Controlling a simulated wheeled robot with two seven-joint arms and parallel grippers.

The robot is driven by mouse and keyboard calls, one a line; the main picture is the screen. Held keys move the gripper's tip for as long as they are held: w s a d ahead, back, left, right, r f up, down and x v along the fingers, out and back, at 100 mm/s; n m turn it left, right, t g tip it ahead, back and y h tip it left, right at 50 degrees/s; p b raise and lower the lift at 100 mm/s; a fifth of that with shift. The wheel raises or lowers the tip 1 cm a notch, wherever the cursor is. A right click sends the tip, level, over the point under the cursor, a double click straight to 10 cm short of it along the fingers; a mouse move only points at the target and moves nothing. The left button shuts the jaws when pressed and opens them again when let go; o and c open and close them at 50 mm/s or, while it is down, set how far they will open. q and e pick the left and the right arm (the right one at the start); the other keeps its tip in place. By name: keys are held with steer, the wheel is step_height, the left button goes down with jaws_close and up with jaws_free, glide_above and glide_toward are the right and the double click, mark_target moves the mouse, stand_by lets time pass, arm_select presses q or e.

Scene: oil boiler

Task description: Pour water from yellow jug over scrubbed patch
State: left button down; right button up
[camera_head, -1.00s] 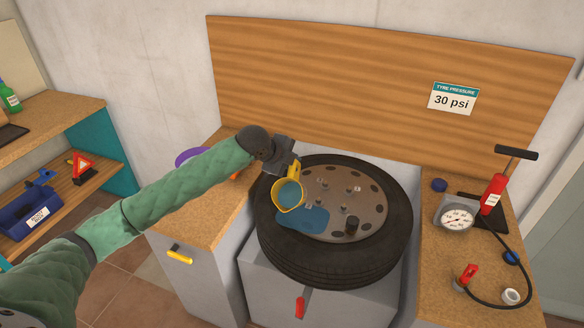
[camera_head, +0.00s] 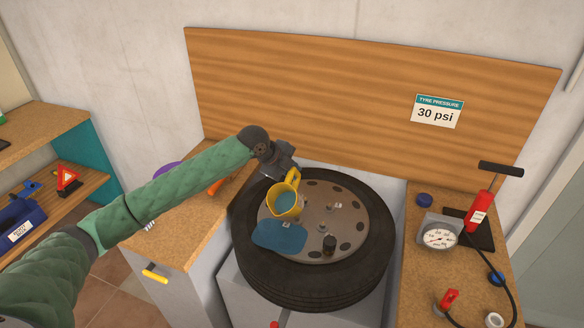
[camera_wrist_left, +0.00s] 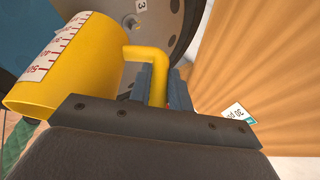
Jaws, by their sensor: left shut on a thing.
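My left gripper (camera_head: 287,172) is shut on the handle of the yellow jug (camera_head: 286,209) and holds it above the wheel. Blue water shows inside the jug, and the jug looks tilted. The left wrist view shows the jug's side (camera_wrist_left: 75,70) with a red-marked scale and its handle (camera_wrist_left: 155,75) between the fingers (camera_wrist_left: 153,88). A blue patch (camera_head: 279,237) lies on the wheel's lower left, just below the jug. I cannot tell whether water is leaving the jug. The black tyre (camera_head: 320,285) surrounds a grey-brown rim (camera_head: 345,212). My right gripper is not in view.
A black valve cap-like piece (camera_head: 330,245) stands on the rim. On the right counter are a pressure gauge (camera_head: 439,235), a red pump (camera_head: 480,212) and a red-handled hose fitting (camera_head: 448,300). A wooden backboard (camera_head: 330,100) rises behind the wheel.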

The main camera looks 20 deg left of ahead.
arm_select(q)
steer(key=f+g+p, duration=0.1)
steer(key=g+p, duration=0.1)
steer(key=w+f+n+g+p, duration=0.1)
steer(key=g+p, duration=0.1)
steer(key=shift+y, duration=0.3)
steer(key=shift+w+f+g+p, duration=0.2)
steer(key=shift+f+g+p, duration=0.2)
steer(key=shift+g, duration=0.5)
steer(key=shift+w+f+n+g, duration=0.1)
steer(key=shift+f+n+g, duration=0.2)
steer(key=shift+f+g, duration=0.25)
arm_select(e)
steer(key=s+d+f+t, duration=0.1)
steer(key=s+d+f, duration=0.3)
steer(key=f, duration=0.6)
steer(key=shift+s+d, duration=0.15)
arm_select(q)
steer(key=shift+r, duration=0.1)
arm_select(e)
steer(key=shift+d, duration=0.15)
